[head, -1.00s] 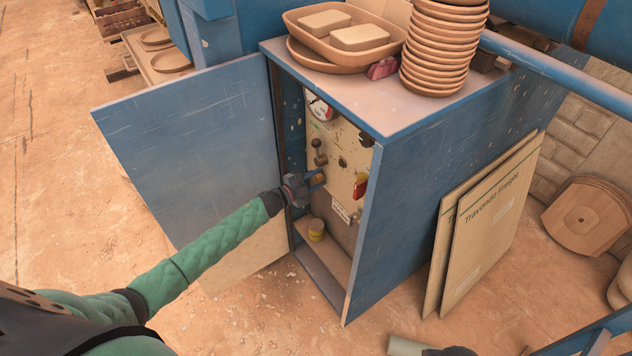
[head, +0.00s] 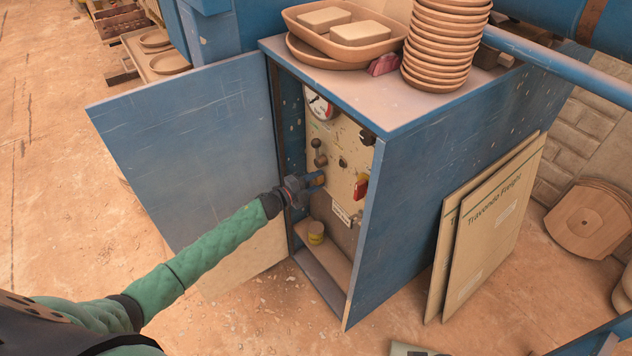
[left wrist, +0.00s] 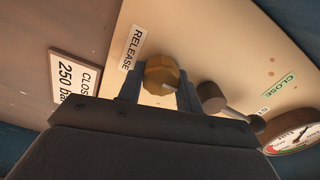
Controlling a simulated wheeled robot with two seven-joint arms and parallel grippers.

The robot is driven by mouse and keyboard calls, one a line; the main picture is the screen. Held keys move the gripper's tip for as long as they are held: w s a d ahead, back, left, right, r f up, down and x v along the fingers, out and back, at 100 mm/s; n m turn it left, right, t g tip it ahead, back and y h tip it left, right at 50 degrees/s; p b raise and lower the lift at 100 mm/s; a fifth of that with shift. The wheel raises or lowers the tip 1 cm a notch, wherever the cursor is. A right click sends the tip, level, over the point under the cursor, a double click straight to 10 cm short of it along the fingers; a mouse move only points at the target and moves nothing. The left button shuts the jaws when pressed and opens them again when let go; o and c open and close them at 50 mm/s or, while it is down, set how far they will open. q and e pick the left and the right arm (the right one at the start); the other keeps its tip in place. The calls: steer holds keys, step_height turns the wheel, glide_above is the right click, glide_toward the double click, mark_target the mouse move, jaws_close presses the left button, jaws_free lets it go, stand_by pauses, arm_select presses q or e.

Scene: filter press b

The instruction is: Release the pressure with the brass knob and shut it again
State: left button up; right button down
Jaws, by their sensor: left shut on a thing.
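The brass knob (left wrist: 161,75) sits on the cream control panel (head: 344,140) inside the open blue cabinet. In the left wrist view it lies between the two fingers of my left gripper (left wrist: 160,92), close to a RELEASE label (left wrist: 132,47). My left gripper also shows in the head view (head: 318,180), reaching in past the open door and shut on the knob. The gripper hides most of the knob there. A pressure gauge (head: 319,106) sits higher on the panel; its reading is too small to tell. My right gripper is not clearly in view.
A lever with a dark ball (head: 317,146) stands just above the knob. A red switch (head: 361,187) is to its right. The cabinet door (head: 190,150) stands open at the left. Stacked clay dishes (head: 440,45) stand on top.

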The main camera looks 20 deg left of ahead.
mark_target(315, 182)
arm_select(q)
steer(key=shift+f, duration=0.1)
steer(key=o, duration=1)
arm_select(e)
steer(key=shift+d, duration=0.1)
steer(key=shift+w, duration=0.1)
arm_select(q)
steer(key=b+v, duration=0.1)
steer(key=v, duration=0.5)
steer(key=shift+s, duration=0.1)
steer(key=shift+b+v, duration=0.3)
steer(key=shift+v, duration=0.5)
arm_select(e)
steer(key=shift+w+a+f+t+y, duration=0.15)
steer(key=shift+w+a+f, duration=0.05)
steer(key=shift+a+f, duration=0.4)
steer(key=shift+w+a+f+t+y, duration=0.15)
steer(key=shift+a+f, duration=0.35)
steer(key=shift+f, duration=0.15)
steer(key=shift+a, duration=0.1)
